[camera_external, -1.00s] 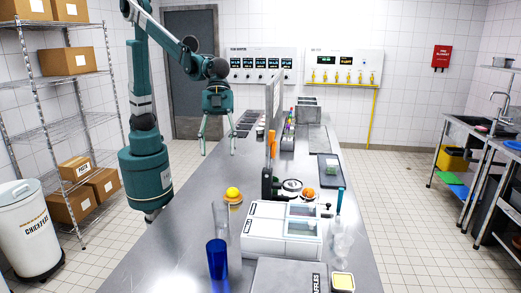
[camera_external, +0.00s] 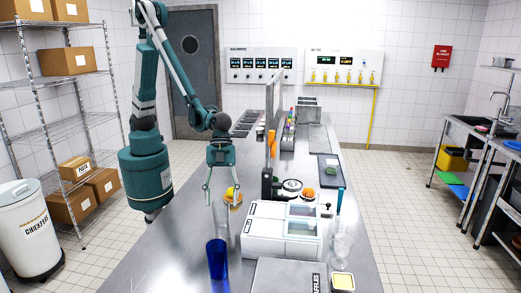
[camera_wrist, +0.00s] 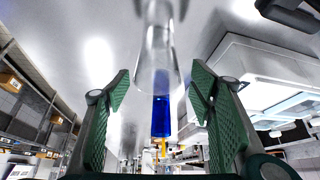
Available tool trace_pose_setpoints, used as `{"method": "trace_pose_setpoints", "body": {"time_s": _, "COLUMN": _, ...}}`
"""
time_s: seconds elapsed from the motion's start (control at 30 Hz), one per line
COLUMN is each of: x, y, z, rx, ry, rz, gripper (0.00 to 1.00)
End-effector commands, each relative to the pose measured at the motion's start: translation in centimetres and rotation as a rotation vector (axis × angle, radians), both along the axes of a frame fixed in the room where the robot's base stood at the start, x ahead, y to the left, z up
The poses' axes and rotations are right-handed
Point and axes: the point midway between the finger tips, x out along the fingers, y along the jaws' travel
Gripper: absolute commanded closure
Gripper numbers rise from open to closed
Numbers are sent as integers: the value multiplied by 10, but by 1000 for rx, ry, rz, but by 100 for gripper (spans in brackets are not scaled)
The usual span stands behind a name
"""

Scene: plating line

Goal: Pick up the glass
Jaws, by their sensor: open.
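A clear glass (camera_external: 221,218) stands upright on the metal counter, with a blue glass (camera_external: 217,262) nearer the camera. My gripper (camera_external: 221,198) is open and empty; its fingers point down just behind and above the clear glass in the external view. In the wrist view the clear glass (camera_wrist: 157,50) shows at top centre, in line with the gap between my open fingers (camera_wrist: 160,92). The blue glass (camera_wrist: 161,117) shows beyond it, lower down. I cannot tell how far the fingers are from the clear glass.
The counter (camera_external: 172,245) left of the glasses is clear.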

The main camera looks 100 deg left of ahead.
Motion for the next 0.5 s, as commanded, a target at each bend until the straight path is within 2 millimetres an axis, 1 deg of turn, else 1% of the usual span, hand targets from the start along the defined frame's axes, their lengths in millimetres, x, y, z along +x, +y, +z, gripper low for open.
{"method": "trace_pose_setpoints", "body": {"time_s": 0.3, "x": 0, "y": -1, "z": -1, "rx": 0, "ry": 0, "rz": 0, "gripper": 46}}
{"method": "trace_pose_setpoints", "body": {"time_s": 0.5, "x": 1, "y": -6, "z": -10, "rx": 0, "ry": 0, "rz": -1, "gripper": 46}}
